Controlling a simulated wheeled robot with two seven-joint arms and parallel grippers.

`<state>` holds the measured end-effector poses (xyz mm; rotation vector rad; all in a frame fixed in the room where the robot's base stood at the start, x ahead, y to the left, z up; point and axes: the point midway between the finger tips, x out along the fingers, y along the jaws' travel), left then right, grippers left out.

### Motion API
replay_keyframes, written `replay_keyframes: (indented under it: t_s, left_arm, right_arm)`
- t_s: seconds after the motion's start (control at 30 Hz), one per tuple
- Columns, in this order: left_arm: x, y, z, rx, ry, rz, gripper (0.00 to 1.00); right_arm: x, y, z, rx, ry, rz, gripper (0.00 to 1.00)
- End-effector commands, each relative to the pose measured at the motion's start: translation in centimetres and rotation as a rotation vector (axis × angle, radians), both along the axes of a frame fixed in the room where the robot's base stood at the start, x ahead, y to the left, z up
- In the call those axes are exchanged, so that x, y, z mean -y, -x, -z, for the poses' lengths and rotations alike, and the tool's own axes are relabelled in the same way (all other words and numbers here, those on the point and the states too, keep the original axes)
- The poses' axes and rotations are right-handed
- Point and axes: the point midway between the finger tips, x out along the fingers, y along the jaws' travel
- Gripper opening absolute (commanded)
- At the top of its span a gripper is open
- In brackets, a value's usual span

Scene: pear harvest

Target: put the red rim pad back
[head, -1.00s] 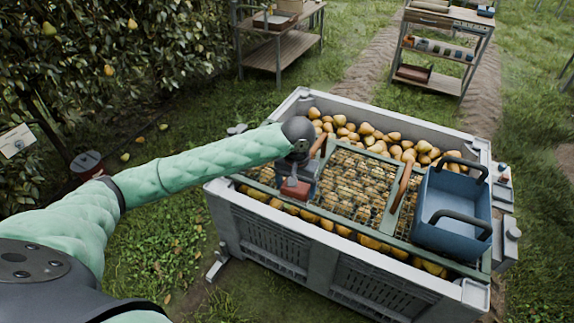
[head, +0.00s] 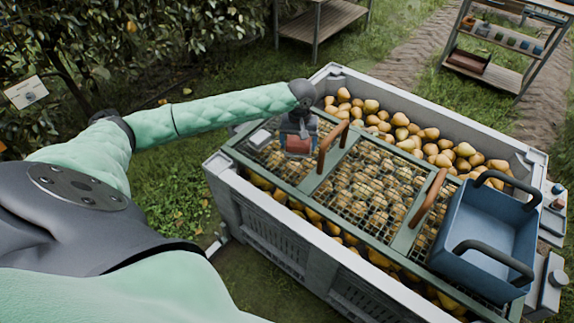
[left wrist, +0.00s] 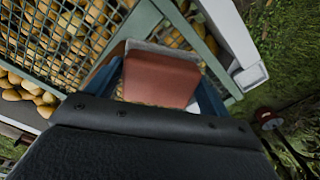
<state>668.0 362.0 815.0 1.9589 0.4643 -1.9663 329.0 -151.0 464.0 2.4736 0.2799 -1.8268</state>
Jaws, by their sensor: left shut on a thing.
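The red rim pad (head: 298,144) is between the fingers of my left gripper (head: 299,138), which is shut on it. In the left wrist view the pad (left wrist: 160,78) sits between two blue fingers, its red face toward the camera and a grey edge beyond it. The pad is over the left end of the green mesh rack (head: 362,231); I cannot tell whether it touches. The rack lies across the grey bin (head: 440,119), full of pears. In the wrist view the bin's pale rim (left wrist: 231,38) passes right of the pad. My right gripper is not in view.
A blue crate (head: 455,231) with dark handles stands on the rack's right end. Two brown handles (head: 333,146) rise from the rack. A small pale block (head: 260,138) is near the bin's left rim. Shelves (head: 500,62) stand behind on grass.

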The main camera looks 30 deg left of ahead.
Motion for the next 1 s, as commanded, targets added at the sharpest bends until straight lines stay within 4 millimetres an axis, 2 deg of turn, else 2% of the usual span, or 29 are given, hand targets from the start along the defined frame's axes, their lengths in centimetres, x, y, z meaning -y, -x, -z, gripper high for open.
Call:
replay_keyframes:
  t_s: [0.03, 0.2, 0.3, 0.4, 0.5, 0.7, 0.83, 1.0]
  left_arm:
    - [-1.5, -0.6, 1.1, -0.001, -0.003, -0.074, 0.60]
    - [-5.5, -2.6, 3.3, 0.002, -0.003, -0.379, 0.60]
    - [-6.9, -3.6, 4.0, 0.004, -0.002, -0.568, 0.60]
    - [-7.6, -4.4, 4.5, 0.004, -0.002, -0.731, 0.60]
    - [-7.9, -4.8, 4.8, 0.004, -0.002, -0.861, 0.60]
    - [-7.8, -5.2, 4.9, 0.003, -0.001, -1.004, 0.60]
    - [-7.8, -5.2, 5.9, 0.002, -0.003, -1.030, 0.60]
    - [-7.8, -5.2, 8.7, 0.001, -0.004, -1.031, 0.60]
  right_arm:
    - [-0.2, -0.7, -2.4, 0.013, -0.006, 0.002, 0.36]
    - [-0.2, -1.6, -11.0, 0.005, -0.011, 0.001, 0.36]
    - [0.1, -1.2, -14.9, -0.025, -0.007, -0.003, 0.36]
    - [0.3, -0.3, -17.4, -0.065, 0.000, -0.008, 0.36]
    - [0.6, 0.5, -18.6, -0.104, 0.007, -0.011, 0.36]
    - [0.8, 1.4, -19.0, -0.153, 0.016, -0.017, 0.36]
    - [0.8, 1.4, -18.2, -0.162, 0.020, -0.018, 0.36]
    - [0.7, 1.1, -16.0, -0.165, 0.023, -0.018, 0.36]
